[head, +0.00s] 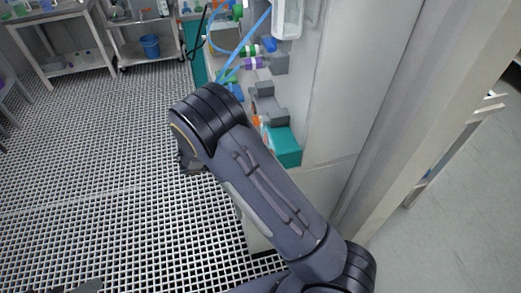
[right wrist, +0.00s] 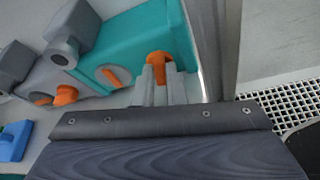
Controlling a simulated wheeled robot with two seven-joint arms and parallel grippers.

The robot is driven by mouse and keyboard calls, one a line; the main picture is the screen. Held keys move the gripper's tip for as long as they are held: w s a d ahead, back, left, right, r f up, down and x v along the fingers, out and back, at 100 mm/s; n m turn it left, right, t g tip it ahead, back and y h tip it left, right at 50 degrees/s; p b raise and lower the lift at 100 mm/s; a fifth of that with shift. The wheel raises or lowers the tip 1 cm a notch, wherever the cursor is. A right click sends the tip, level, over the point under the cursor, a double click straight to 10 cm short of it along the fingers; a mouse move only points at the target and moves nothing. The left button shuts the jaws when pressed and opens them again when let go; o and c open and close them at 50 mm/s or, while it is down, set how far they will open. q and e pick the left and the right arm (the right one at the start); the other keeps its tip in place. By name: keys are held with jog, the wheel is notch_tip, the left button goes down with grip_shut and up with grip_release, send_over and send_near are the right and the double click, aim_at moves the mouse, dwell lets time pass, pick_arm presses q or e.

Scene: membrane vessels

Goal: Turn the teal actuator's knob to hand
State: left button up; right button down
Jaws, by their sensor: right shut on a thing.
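The teal actuator (right wrist: 145,35) is a teal box in the right wrist view, mounted beside grey valve bodies. In the head view the teal actuator (head: 283,147) shows just past my right arm, against the pale cabinet. Its orange knob (right wrist: 158,57) sits between the grey fingers of my right gripper (right wrist: 161,82), which is shut on it. The knob's lower part is hidden by the fingers, so its exact setting cannot be read. In the head view my right arm hides the gripper. My left gripper is not in view.
A second orange piece (right wrist: 111,77) shows on the teal face, left of the gripped knob. Grey valve bodies (right wrist: 72,30) and another orange handle (right wrist: 66,95) are farther left. A pale upright post (right wrist: 220,40) stands close on the right. The grated floor (head: 90,190) is open.

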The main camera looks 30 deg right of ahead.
jog(key=shift+w+n+g+p, duration=0.1)
jog(key=shift+n+g+p, duration=0.3)
jog(key=shift+n+p, duration=0.1)
dwell(0.3)
jog(key=c, duration=1.5)
grip_release()
jog(key=shift+a, duration=0.1)
jog(key=b+v, duration=0.1)
jog(key=v, duration=0.6)
jog(key=shift+w+a+r, duration=0.1)
jog(key=shift+a+r, duration=0.15)
